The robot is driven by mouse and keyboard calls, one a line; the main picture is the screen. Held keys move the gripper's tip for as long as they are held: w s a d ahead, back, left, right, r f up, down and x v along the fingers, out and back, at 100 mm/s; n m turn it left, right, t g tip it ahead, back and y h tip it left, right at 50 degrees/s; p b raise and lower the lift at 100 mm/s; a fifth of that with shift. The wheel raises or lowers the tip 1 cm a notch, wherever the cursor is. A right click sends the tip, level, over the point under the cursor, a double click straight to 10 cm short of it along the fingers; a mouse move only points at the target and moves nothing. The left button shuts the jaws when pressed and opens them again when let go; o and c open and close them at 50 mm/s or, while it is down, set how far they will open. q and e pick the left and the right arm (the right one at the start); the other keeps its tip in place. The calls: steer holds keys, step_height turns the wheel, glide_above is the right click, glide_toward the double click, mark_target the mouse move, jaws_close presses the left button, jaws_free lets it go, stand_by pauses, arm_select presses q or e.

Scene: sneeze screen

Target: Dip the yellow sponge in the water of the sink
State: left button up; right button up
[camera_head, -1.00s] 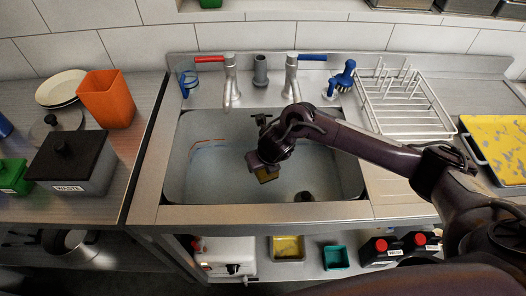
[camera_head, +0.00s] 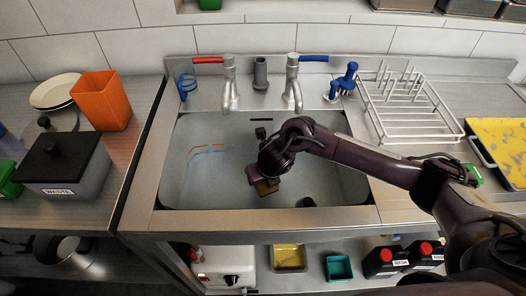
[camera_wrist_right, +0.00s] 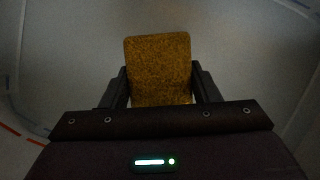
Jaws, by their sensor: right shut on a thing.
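The yellow sponge (camera_wrist_right: 158,68) is held between the two fingers of my right gripper (camera_wrist_right: 160,88) in the right wrist view. In the head view my right gripper (camera_head: 262,180) is down inside the sink (camera_head: 190,200), near its middle, with a little of the sponge (camera_head: 267,189) showing below it. The sink basin looks pale blue-grey inside. I cannot tell whether the sponge touches the water. My left gripper is not in view.
Two taps, a red-handled one (camera_head: 229,85) and a blue-handled one (camera_head: 293,85), stand behind the basin. A white dish rack (camera_head: 410,110) is on the right. An orange container (camera_head: 102,100) and a waste box (camera_head: 65,165) stand on the left counter.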

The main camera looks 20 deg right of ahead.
steer(key=shift+f+b, duration=1.95)
steer(key=shift+f, duration=0.25)
steer(key=shift+r, duration=0.1)
step_height(320, 180, up, 9)
steer(key=p, duration=0.8)
step_height(320, 180, up, 9)
steer(key=p, duration=0.7)
steer(key=shift+p, duration=0.4)
step_height(320, 180, up, 4)
steer(key=p, duration=0.3)
steer(key=shift+f, duration=0.2)
